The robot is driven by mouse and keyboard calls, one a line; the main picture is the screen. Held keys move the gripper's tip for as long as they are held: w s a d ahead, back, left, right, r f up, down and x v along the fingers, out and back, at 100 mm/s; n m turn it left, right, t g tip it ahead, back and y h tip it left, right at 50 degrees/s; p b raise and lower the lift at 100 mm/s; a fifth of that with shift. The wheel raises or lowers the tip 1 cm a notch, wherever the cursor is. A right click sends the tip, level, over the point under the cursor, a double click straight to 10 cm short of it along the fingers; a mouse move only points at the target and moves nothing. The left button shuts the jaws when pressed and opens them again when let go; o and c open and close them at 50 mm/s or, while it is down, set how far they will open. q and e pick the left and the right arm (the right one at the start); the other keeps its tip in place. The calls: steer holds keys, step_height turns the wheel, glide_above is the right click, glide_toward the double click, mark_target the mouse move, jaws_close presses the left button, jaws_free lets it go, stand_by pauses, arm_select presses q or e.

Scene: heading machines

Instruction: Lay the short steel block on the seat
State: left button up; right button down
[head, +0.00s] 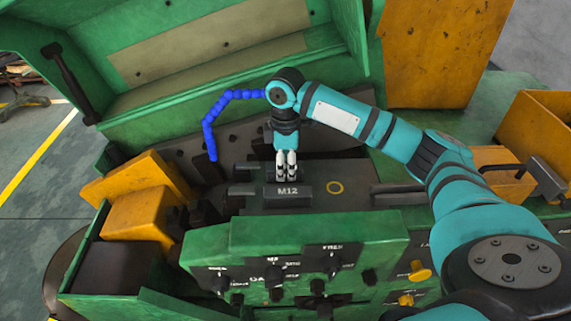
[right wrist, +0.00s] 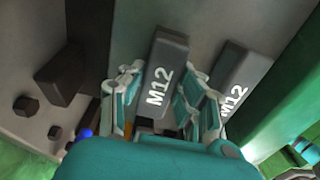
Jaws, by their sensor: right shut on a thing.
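My right gripper (head: 287,176) points down over the dark bed of the machine. In the right wrist view its fingers (right wrist: 165,100) are closed on both sides of a dark grey steel block (right wrist: 165,75) marked M12. Part of this block (head: 250,170) seems to show left of the fingers in the head view. A second steel block marked M12 (right wrist: 242,80) lies beside it; in the head view this block (head: 288,196) is just in front of the fingers. I cannot tell which is shorter, or whether the held block touches the bed. The seat is not clearly identifiable.
A green control panel (head: 300,250) with knobs stands in front. A blue segmented hose (head: 210,120) curves at the left. The raised green cover (head: 200,60) stands behind.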

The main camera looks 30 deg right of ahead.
mark_target(286, 166)
steer(key=shift+f, duration=0.1)
steer(key=c, duration=1.2)
jaws_free()
steer(key=shift+o, duration=1.4)
arm_select(q)
steer(key=shift+s+a+f, duration=0.1)
steer(key=shift+s, duration=1.05)
arm_select(e)
steer(key=shift+r+b, duration=0.3)
steer(key=shift+r, duration=0.2)
step_height(286, 166, up, 7)
steer(key=shift+f+b, duration=0.1)
steer(key=shift+b, duration=1.1)
arm_select(q)
steer(key=shift+w+f+p, duration=0.2)
steer(key=shift+f, duration=0.35)
steer(key=shift+w+f+p, duration=0.15)
steer(key=shift+f+p, duration=0.05)
steer(key=shift+f, duration=0.3)
arm_select(e)
steer(key=shift+r, duration=2.3)
